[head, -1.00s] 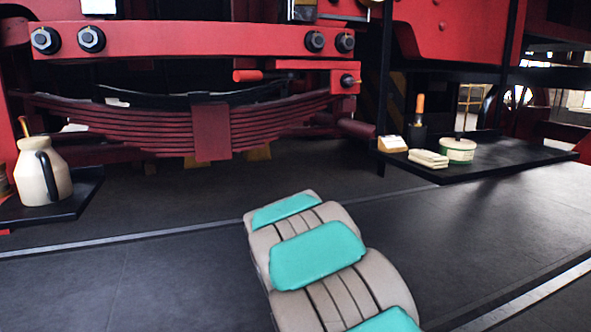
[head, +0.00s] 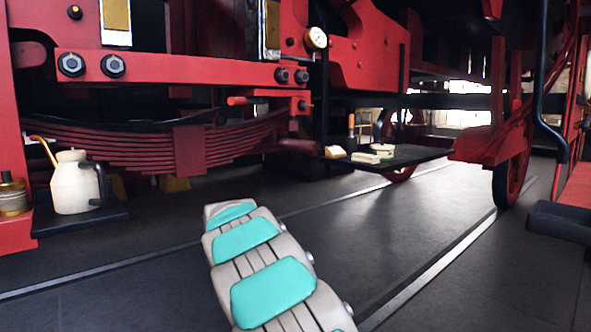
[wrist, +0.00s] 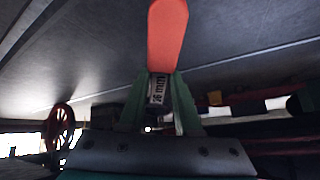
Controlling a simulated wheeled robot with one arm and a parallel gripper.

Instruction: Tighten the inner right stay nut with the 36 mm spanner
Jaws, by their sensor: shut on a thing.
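My gripper (wrist: 158,92) is shut on the spanner (wrist: 168,35) in the wrist view. The spanner shows an orange-red handle and a pale label marked in mm between the green fingers; its jaw end is not visible. In the head view a red beam (head: 190,69) carries dark hex nuts: two at the left (head: 71,65) and two at the right. The inner right stay nut (head: 281,75) is left of the outer right one (head: 302,77). My gripper and the spanner are hidden in the head view, and the spanner is not seen touching any nut.
A leaf spring (head: 110,150) hangs below the beam. A cream oil can (head: 75,183) stands on a left shelf (head: 80,219). A black shelf (head: 408,157) at right holds small items. A red wheel (head: 513,165) stands farther right. The floor between is clear.

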